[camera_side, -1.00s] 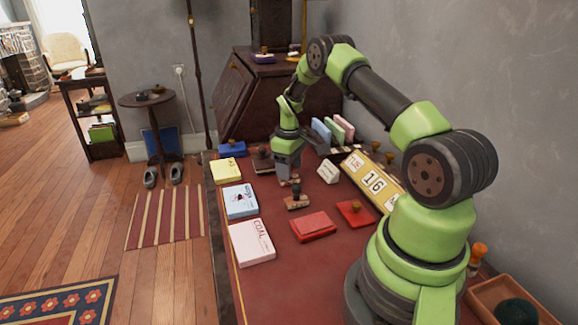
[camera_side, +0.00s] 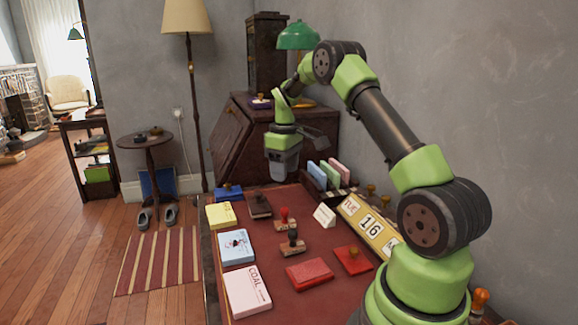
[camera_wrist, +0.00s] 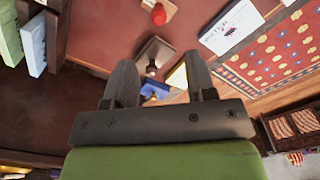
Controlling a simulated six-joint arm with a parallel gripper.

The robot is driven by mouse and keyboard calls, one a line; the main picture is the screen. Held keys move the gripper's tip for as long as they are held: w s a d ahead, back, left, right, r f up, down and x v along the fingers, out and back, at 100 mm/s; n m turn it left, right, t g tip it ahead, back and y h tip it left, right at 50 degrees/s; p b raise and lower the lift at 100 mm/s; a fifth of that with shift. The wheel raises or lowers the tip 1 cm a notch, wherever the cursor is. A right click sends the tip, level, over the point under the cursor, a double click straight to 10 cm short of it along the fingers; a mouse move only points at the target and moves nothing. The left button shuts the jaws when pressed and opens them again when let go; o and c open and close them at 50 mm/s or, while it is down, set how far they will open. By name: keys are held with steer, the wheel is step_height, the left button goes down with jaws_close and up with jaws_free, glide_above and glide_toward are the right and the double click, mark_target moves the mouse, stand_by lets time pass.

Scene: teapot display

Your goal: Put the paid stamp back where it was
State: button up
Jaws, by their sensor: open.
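A stamp with a red handle (camera_side: 284,217) stands upright on a wooden base on the red desk top; it also shows in the wrist view (camera_wrist: 158,14). A black-handled stamp (camera_side: 292,241) stands just in front of it. A dark stamp (camera_side: 258,197) sits on a brown pad (camera_side: 260,209) to the left. No lettering on the stamps is readable, so I cannot tell which is the paid one. My gripper (camera_side: 283,176) is raised above and behind the red-handled stamp, apart from it.
Yellow (camera_side: 219,215), light blue (camera_side: 236,246) and pink (camera_side: 247,291) boxes line the desk's left edge. Red pads (camera_side: 309,274) lie in front. A white card (camera_side: 324,216) and a yellow calendar (camera_side: 366,226) stand right. A blue pad (camera_side: 228,193) lies at back left.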

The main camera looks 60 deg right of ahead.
steer(key=s+a+r+m+t, duration=0.1)
steer(key=s+a+r+t, duration=0.15)
steer(key=a+r, duration=1.1)
steer(key=s+a+r+m+t+y, duration=0.2)
steer(key=s+a+m+t, duration=0.1)
steer(key=s+a, duration=1)
steer(key=shift+s+a+r+t, duration=0.15)
steer(key=shift+s+t, duration=0.6)
steer(key=shift+s, duration=0.45)
